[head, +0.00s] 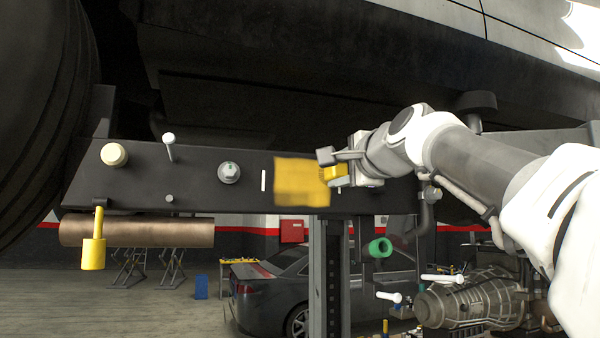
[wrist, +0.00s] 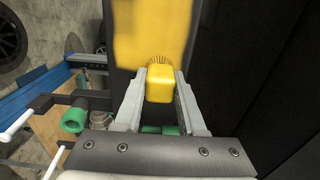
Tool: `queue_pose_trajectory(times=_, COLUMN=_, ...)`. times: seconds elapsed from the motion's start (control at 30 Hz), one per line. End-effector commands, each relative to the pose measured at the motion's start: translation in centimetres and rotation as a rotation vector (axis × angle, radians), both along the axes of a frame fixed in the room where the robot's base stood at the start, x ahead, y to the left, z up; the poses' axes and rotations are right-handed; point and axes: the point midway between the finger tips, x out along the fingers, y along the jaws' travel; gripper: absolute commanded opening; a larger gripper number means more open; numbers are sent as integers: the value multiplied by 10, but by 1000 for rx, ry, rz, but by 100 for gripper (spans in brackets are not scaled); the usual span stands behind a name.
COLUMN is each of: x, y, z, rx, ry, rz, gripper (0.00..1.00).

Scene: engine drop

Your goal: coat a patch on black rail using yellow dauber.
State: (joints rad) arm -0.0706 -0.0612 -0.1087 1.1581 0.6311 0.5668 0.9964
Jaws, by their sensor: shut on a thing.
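The black rail (head: 197,180) runs across the head view under the vehicle body. A yellow coated patch (head: 297,183) lies on its face, right of a short white mark (head: 263,180); a second white mark shows partly beside my gripper. The patch also fills the upper middle of the wrist view (wrist: 150,30). My gripper (head: 338,168) is shut on the yellow dauber (wrist: 160,86), a small block with dark bristles. The bristles point at the rail and appear at the patch's lower edge in the wrist view; exact contact is hard to tell.
On the rail are a cream knob (head: 114,155), a hex bolt (head: 229,173) and a white-headed pin (head: 169,140). A yellow padlock-like piece (head: 94,253) and a brown pipe (head: 140,232) hang below. A green ring (head: 380,247) and white-tipped rods (head: 390,297) sit below my arm.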

Motion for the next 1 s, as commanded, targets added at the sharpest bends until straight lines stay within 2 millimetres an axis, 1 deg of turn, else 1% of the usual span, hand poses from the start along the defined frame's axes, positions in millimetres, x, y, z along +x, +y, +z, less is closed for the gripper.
queue_pose_trajectory(times=0.37, x=0, y=1, z=1, rx=0, ry=-1, rz=1, gripper=0)
queue_pose_trajectory(times=1.0, x=-7, y=29, z=2, rx=1, ry=-1, rz=2, gripper=0)
